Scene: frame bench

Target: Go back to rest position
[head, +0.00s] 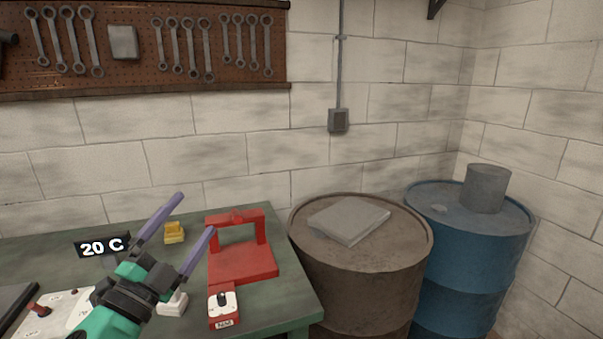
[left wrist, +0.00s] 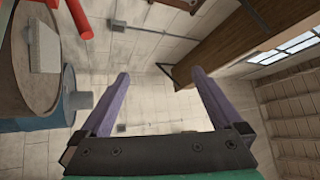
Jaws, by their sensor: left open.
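My left gripper (head: 187,228) is raised above the green bench (head: 292,285) at the lower left of the head view. Its two purple fingers are spread wide with nothing between them. The left wrist view also shows the open gripper (left wrist: 160,85), with the wall and ceiling area beyond its fingers. My right gripper is in neither view.
On the bench are a red frame (head: 243,262), a red box with a knob (head: 223,307), a yellow block (head: 174,232) and a "20 C" display (head: 102,246). A brown barrel (head: 350,279) and a blue barrel (head: 468,270) stand right of the bench.

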